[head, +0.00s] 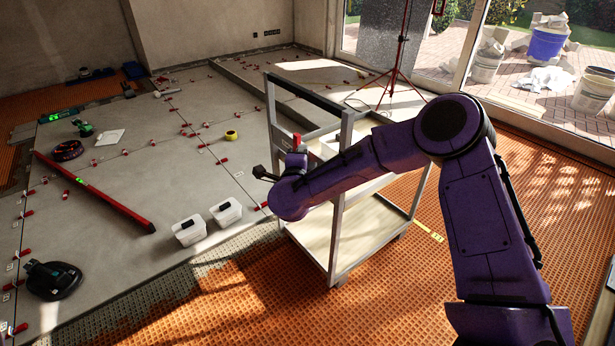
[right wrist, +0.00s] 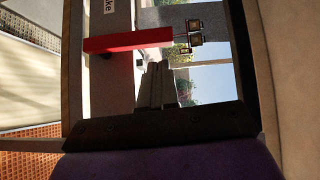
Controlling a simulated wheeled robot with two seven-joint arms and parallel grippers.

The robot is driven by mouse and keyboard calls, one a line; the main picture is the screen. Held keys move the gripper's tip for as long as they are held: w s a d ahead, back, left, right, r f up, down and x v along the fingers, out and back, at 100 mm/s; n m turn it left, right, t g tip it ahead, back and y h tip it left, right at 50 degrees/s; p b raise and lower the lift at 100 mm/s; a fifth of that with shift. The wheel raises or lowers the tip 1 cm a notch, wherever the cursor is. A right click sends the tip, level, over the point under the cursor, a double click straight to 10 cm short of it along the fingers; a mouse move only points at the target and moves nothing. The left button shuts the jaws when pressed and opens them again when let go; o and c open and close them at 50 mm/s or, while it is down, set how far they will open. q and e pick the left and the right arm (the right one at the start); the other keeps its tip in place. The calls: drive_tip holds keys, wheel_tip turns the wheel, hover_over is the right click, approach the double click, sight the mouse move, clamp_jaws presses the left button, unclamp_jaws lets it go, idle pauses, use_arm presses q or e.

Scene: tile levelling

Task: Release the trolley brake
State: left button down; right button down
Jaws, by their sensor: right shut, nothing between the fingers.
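The trolley (head: 339,215) is a grey-framed cart with pale shelves, standing right of centre in the head view. Its red brake lever (head: 297,142) shows small near the top of the frame, just above my right wrist. In the right wrist view the red lever (right wrist: 125,40) lies across the picture, below a white label ending in "ke". My right gripper (right wrist: 155,70) is shut and empty. Its fingertips are just below the lever's right part in that view; I cannot tell whether they touch. In the head view my purple wrist hides the fingers. My left gripper is out of view.
A red level bar (head: 95,192) and several tools lie on the grey tiles. A red tripod (head: 398,60) stands behind the trolley. Orange matting (head: 240,300) in front is clear.

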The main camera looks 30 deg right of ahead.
drive_tip(key=v, duration=1)
drive_tip(key=shift+s+f, duration=0.25)
drive_tip(key=shift+s, duration=0.2)
drive_tip(key=shift+d, duration=0.1)
